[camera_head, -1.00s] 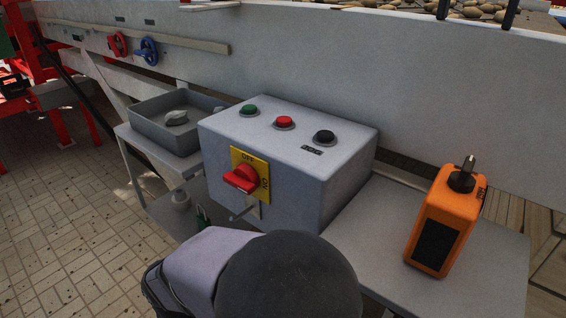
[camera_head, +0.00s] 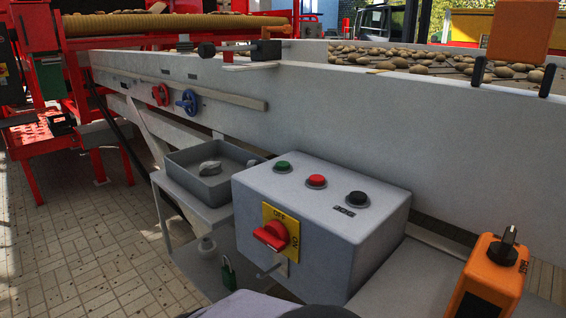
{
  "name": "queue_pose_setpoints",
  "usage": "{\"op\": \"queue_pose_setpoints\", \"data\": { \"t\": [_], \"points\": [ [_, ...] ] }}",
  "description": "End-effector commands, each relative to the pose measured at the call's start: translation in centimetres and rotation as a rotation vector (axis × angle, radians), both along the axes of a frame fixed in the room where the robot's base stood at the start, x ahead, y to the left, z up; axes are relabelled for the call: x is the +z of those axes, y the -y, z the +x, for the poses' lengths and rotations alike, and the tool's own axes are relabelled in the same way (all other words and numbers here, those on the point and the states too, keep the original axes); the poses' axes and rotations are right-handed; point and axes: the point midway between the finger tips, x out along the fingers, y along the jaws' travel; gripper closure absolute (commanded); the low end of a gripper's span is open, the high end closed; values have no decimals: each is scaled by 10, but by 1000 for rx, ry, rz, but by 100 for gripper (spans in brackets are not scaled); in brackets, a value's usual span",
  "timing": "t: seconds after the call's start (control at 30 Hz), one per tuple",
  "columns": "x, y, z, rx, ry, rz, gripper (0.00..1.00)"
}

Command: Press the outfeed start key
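A grey control box (camera_head: 375,239) stands on a grey shelf beside the conveyor's side wall. Its top carries a green key (camera_head: 283,166), a red key (camera_head: 317,181) and a black key (camera_head: 357,198). A red rotary switch (camera_head: 271,235) on a yellow OFF/ON plate (camera_head: 280,215) is on the box front. My gripper is not in view; only part of my arm shows at the bottom edge.
A grey tray (camera_head: 190,190) holding a grey object (camera_head: 209,167) stands left of the box. An orange knobbed unit (camera_head: 489,280) stands at right. Red and blue valve handles are on the wall; potatoes lie beyond it.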

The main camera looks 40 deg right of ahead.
Motion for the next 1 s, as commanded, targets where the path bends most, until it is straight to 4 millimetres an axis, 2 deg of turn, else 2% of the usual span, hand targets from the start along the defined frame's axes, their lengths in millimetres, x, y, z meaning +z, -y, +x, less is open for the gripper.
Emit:
{"op": "queue_pose_setpoints", "data": {
  "t": [0.07,1.0],
  "points": [
    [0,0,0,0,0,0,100],
    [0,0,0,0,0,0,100]
  ]
}}
